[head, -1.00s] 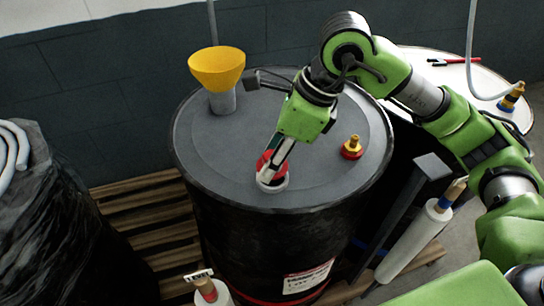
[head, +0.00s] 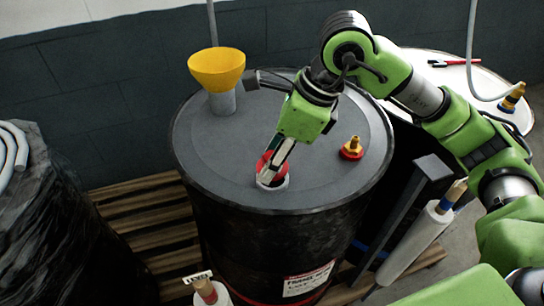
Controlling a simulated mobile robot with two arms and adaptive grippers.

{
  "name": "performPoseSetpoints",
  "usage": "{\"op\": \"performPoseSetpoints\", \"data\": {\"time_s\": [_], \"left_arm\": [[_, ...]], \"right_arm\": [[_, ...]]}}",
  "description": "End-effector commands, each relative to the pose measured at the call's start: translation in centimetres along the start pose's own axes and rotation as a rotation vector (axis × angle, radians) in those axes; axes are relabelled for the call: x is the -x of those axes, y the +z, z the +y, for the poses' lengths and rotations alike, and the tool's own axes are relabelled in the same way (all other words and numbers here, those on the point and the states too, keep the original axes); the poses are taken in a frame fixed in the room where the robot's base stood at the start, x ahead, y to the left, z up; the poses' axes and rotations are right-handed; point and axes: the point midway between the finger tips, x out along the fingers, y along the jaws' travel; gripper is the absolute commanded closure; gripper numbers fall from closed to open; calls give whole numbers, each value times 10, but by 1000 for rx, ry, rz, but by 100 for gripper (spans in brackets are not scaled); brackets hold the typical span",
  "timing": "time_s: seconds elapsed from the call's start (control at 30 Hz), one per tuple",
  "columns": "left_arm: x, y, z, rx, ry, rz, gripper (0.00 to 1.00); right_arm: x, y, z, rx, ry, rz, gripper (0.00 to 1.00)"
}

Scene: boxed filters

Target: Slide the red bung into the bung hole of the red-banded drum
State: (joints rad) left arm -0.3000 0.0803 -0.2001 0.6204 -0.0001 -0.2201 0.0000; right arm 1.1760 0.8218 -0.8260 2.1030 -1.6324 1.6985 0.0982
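The black drum (head: 215,170) stands upright with a grey lid; a red band shows low on its side near a white and red label (head: 308,281). The red bung (head: 265,161) is at the white-rimmed bung hole (head: 280,184) near the lid's front edge. My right gripper (head: 271,174) points down at the hole and its fingers are against the bung, seemingly closed on it. The fingers partly hide the bung, so how deep it sits cannot be told. My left gripper is not in view.
A yellow funnel (head: 216,70) stands at the lid's back left, and a red and brass fitting (head: 352,148) sits right of the gripper. A wrapped black load (head: 60,220) is at left. A white-topped drum (head: 450,72) is behind right. A wooden pallet (head: 150,215) lies below.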

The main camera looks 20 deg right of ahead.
Motion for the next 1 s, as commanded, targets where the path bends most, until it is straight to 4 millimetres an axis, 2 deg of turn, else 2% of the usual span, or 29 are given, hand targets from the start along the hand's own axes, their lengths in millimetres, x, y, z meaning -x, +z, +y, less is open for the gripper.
{"op": "performPoseSetpoints", "data": {"time_s": [0.97, 1.0], "left_arm": [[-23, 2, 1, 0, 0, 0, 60], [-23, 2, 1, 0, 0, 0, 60]], "right_arm": [[-22, -9, 0, 0, 0, 0, 79], [-22, -9, 0, 0, 0, 0, 56]]}}
